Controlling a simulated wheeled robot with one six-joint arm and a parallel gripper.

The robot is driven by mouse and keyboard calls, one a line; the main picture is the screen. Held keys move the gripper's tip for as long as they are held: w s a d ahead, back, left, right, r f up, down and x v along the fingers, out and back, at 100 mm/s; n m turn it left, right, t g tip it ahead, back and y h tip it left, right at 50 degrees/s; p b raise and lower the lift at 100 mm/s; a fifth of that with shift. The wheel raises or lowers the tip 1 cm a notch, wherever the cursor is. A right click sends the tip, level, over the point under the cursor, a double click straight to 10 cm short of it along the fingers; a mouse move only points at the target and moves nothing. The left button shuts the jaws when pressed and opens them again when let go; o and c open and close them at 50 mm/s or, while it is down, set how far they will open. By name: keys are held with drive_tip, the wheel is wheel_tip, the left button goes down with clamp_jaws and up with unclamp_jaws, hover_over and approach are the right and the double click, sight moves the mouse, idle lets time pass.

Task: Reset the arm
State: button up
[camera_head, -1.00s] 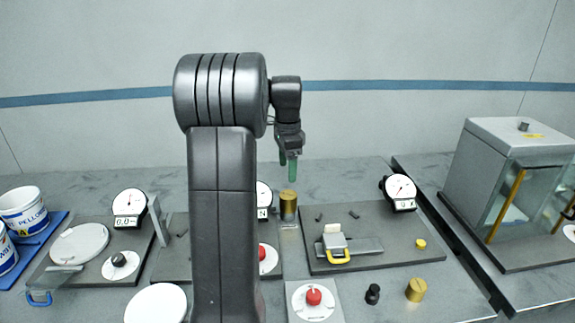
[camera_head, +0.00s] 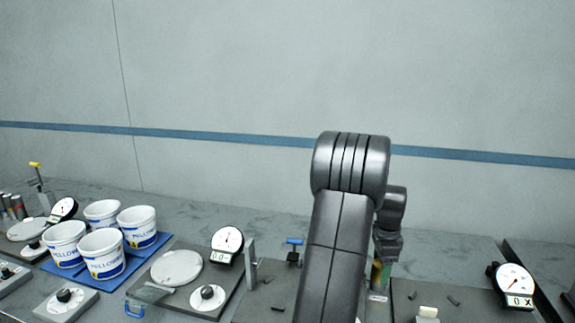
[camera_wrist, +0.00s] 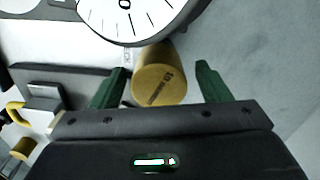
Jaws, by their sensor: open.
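My gripper (camera_wrist: 157,84) is open in the wrist view, its two green fingers apart. A brass cylinder (camera_wrist: 160,78) with dark lettering shows between the fingers; they do not appear to press on it, and how far below them it lies I cannot tell. In the head view my gripper (camera_head: 380,274) is small, pointing down beside my upright arm, low over the bench's back part. One green finger shows there, with a sliver of brass beside it.
A dial gauge (camera_wrist: 135,14) is close to the cylinder in the wrist view. In the head view, white tubs (camera_head: 103,253) stand on a blue tray, left of a panel with a dial (camera_head: 227,240). Another dial (camera_head: 514,283) is at right.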

drive_tip(key=shift+s+r, duration=0.1)
drive_tip(key=shift+r, duration=1.2)
drive_tip(key=shift+f, duration=0.1)
